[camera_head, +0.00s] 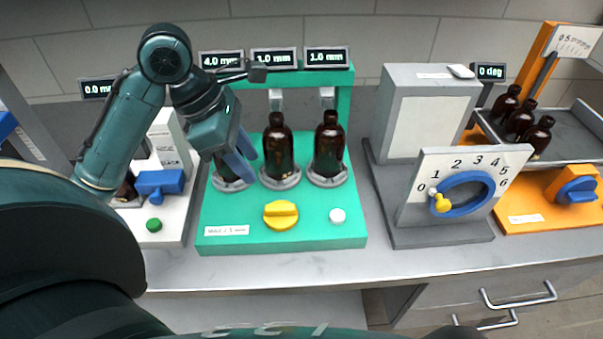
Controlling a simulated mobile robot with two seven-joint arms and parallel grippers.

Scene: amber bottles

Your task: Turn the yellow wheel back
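A yellow wheel (281,214), a round knob with a raised bar lying roughly level, sits on the front of the green station (225,214). Three brown bottles stand in grey ring holders behind it: a middle bottle (278,150), a right bottle (328,147), and a left one mostly hidden by my gripper. My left gripper (243,170) points down in front of the left bottle, above and left of the yellow wheel and apart from it. Its blue fingers overlap in this view, so its opening is unclear. My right gripper is not in view.
A white button (338,216) is right of the wheel. A grey dial machine (420,170) with a blue ring stands right. An orange station (530,205) is farther right. A white station (172,225) is left.

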